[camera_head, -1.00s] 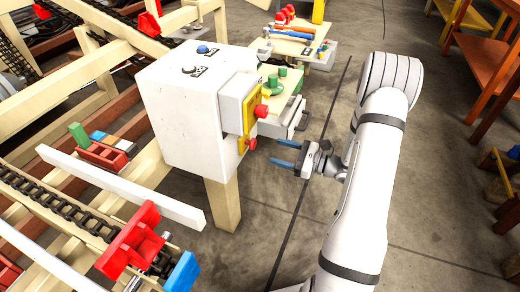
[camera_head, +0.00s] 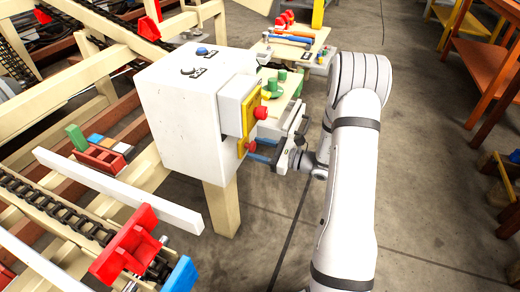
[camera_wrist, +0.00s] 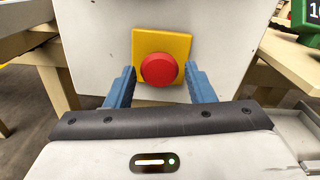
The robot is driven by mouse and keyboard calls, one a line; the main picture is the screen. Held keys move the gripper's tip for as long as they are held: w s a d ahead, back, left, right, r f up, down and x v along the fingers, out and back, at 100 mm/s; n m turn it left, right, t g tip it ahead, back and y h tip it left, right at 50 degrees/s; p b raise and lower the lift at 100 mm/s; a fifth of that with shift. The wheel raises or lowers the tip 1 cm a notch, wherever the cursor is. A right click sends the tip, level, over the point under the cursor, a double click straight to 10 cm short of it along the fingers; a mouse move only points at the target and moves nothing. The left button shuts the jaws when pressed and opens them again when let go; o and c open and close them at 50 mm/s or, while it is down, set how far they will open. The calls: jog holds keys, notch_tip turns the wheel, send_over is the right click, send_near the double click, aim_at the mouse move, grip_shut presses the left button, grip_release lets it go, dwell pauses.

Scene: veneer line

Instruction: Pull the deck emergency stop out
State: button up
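The deck emergency stop is a red mushroom button on a yellow plate; I take it to be the lower red button (camera_head: 251,146) on the white box (camera_head: 180,125). In the wrist view the red button (camera_wrist: 159,69) sits on its yellow plate (camera_wrist: 142,45), centred between my fingers. My gripper (camera_head: 262,150) has its blue fingers at the lower button in the head view. In the wrist view my gripper (camera_wrist: 158,85) is open, with a finger on each side of the button and gaps showing. Whether the fingertips reach past the button's rim is unclear.
A second red button (camera_head: 261,112) on a yellow plate sits just above, on a protruding grey housing (camera_head: 237,103). A blue button (camera_head: 202,50) is on the box top. A workbench (camera_head: 283,100) with green parts stands behind. Open floor lies to the right.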

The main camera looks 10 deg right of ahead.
grip_shut()
jog(key=shift+s+d, duration=0.3)
jog(key=shift+d, duration=0.15)
jog(key=shift+o, duration=1.3)
grip_release()
jog(key=p+v, duration=0.2)
jog(key=v, duration=0.6)
jog(key=shift+a+f, duration=0.1)
jog(key=shift+a, duration=0.05)
